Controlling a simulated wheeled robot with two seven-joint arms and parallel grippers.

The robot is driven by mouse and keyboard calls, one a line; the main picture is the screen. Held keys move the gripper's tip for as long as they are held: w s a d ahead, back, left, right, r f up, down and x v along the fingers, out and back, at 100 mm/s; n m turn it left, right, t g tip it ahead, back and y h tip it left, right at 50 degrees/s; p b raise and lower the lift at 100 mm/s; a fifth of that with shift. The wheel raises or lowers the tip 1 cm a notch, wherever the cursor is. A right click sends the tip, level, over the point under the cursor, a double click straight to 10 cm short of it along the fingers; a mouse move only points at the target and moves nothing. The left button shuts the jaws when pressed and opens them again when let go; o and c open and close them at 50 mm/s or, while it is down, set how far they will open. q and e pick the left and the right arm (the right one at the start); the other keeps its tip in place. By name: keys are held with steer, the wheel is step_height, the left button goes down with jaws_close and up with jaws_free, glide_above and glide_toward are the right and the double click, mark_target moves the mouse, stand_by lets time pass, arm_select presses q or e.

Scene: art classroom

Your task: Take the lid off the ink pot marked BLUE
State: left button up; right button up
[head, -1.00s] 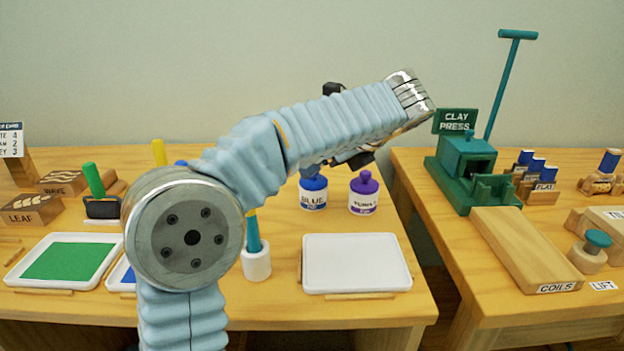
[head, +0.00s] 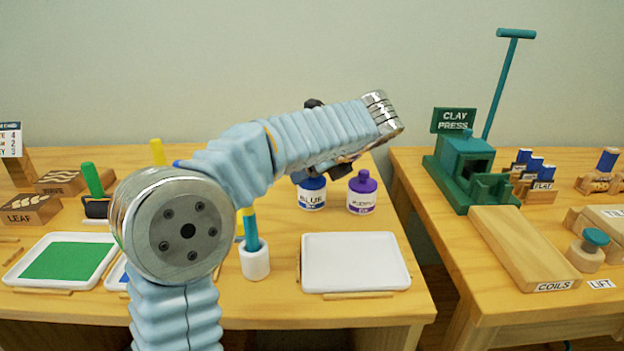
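The ink pot marked BLUE (head: 312,199) stands upright on the left table, with its blue lid (head: 313,183) on. My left arm comes in from the lower left and bends across above the pot. Dark parts of my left gripper (head: 318,173) show under the forearm, close above and beside the blue lid. The forearm hides most of the gripper, so I cannot tell its opening or whether it touches the lid. My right gripper is not in view.
A purple-lidded pot (head: 362,194) stands just right of the blue one. An empty white tray (head: 355,263) and a white cup holding a tool (head: 255,262) are in front. A green clay press (head: 466,165) stands on the right table.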

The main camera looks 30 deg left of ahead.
arm_select(q)
steer(key=shift+c, duration=1)
steer(key=shift+r, duration=0.1)
